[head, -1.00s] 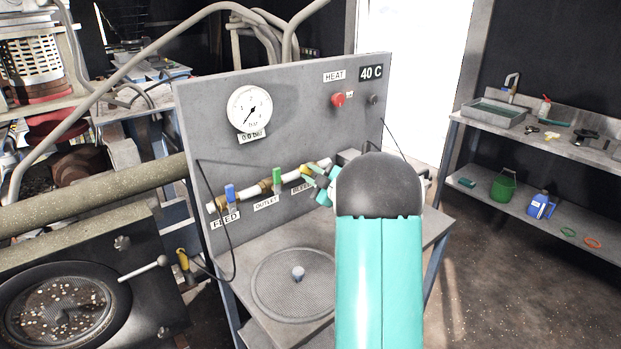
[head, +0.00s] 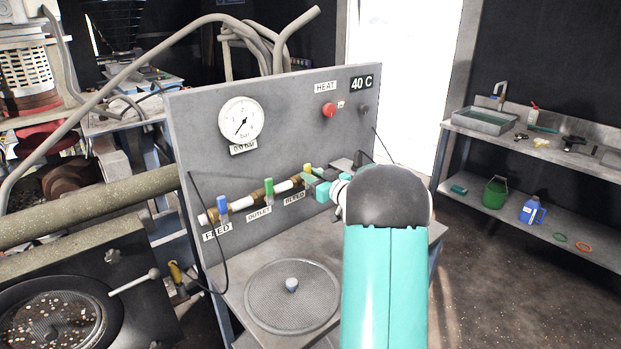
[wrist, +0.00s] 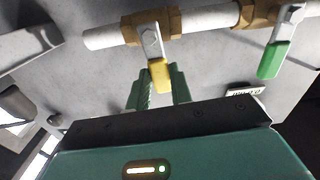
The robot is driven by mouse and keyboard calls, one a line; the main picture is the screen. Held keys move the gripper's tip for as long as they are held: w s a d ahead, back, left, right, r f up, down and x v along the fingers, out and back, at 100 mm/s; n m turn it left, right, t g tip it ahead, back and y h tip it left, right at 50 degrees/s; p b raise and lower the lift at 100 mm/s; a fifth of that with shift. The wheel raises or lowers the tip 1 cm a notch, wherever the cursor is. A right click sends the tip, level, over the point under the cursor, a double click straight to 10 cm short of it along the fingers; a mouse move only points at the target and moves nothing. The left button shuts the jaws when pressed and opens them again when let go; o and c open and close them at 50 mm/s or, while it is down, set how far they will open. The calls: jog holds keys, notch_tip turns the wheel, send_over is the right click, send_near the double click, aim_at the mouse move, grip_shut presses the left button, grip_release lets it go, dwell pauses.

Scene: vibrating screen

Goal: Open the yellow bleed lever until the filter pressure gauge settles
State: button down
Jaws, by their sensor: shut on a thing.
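The yellow bleed lever (head: 307,169) is on the white and brass pipe along the grey panel, above its label. In the wrist view the yellow handle (wrist: 160,75) hangs down from its brass valve, between the two green fingers. My gripper (head: 318,185) is shut on this handle; in the wrist view its fingers (wrist: 159,88) stand on either side of it. The round white pressure gauge (head: 241,119) is at the panel's upper left. Its needle points to the lower left. My arm hides part of the panel's right side.
A green outlet lever (head: 268,186) and a blue feed lever (head: 222,203) are left of the bleed lever. A round mesh lid (head: 292,312) lies on the bench below. A red heat knob (head: 328,110) is at upper right. A black cable hangs at left.

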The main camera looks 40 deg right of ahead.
jog(key=shift+d+f+m, duration=0.1)
jog(key=shift+d+m, duration=0.1)
jog(key=shift+m, duration=0.3)
jog(key=c, duration=1.2)
grip_release()
jog(key=shift+c, duration=0.2)
jog(key=s, duration=1.4)
jog(key=shift+d, duration=0.2)
jog(key=shift+w, duration=0.1)
